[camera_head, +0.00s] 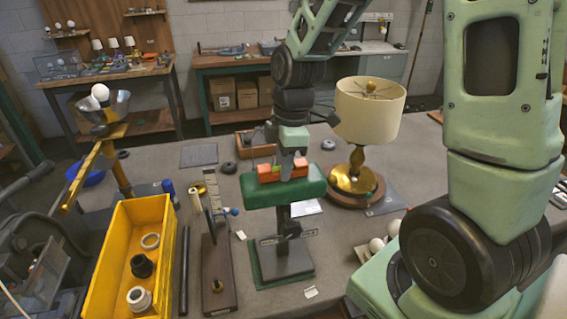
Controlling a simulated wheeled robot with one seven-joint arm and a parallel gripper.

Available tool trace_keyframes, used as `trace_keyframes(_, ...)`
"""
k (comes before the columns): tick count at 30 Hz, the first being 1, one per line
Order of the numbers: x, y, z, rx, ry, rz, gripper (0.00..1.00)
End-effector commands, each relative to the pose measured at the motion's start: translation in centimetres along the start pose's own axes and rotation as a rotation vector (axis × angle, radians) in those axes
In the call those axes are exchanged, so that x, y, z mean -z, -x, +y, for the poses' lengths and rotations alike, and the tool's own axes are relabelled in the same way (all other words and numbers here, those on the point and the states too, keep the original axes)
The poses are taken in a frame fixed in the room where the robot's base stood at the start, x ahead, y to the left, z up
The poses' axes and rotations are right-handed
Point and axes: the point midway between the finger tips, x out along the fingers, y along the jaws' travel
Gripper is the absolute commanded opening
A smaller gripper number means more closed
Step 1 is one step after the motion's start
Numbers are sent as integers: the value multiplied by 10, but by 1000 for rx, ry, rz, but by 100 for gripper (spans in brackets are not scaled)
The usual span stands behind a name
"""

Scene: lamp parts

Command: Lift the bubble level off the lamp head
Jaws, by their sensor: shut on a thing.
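The bubble level is a short orange-red bar (268,175) with a green patch near its left end. It lies lengthwise across the top of the green lamp head (262,195), a wide rounded block on a dark post and square base. I cannot tell whether the level touches the head or hangs just above it. My gripper (287,168) comes down from above and is shut on the level around its middle. The fingers hide part of the level.
A cream-shaded brass lamp (368,112) stands close on the right. A yellow bin (105,265) with rings is front left. A dark wooden stand (218,270) is just left of the green lamp. A brass arm lamp (105,140) rises at the far left.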

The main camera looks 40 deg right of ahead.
Motion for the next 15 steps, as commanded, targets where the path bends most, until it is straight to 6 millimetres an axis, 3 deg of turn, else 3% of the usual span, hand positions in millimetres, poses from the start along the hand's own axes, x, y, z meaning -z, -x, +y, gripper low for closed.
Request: trace_keyframes(15,1,10,0,-1,0,0,0)
